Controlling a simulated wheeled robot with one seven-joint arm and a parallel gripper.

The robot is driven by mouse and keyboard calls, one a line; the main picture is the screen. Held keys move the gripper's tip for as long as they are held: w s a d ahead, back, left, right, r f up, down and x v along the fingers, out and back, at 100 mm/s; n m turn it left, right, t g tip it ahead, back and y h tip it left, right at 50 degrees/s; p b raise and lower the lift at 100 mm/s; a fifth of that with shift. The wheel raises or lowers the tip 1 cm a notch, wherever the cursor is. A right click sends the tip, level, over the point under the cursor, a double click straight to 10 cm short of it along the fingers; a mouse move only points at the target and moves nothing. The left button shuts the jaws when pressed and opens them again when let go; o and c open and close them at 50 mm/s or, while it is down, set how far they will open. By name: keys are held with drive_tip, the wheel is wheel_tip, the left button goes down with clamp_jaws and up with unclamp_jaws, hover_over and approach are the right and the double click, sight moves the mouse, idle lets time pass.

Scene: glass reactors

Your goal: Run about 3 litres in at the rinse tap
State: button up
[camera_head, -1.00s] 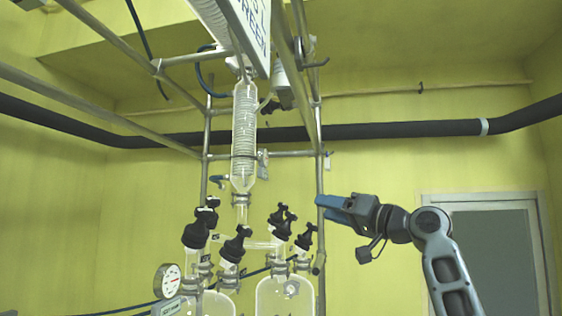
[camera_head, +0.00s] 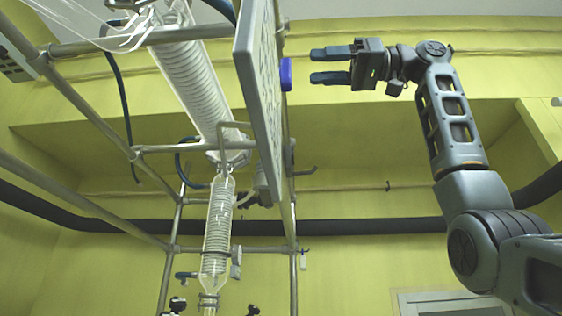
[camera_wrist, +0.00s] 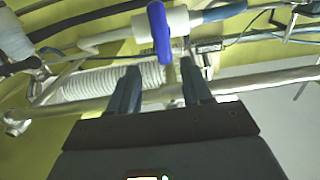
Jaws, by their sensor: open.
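A blue tap handle (camera_head: 286,74) shows at the right edge of the sign board in the head view. In the wrist view the blue handle (camera_wrist: 161,34) is a rounded lever in front of a white tap body (camera_wrist: 182,22). No label is readable on it, so I cannot tell that it is the rinse tap. My gripper (camera_head: 313,67) is open and empty, pointing left at the handle with a short gap. In the wrist view my gripper's fingers (camera_wrist: 158,82) are apart, with the handle ahead between and above their tips.
The sign board (camera_head: 262,100) is seen nearly edge-on beside the metal frame (camera_head: 205,148). A large coiled glass condenser (camera_head: 195,85) and a smaller one (camera_head: 217,230) hang left of it. A dark pipe (camera_head: 355,226) runs along the wall. Free space surrounds my forearm.

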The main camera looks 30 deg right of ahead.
drive_tip(key=p, duration=0.2)
hover_over(286, 89)
drive_tip(key=shift+r, duration=0.15)
drive_tip(key=shift+c, duration=0.2)
clamp_jaws()
idle(0.4)
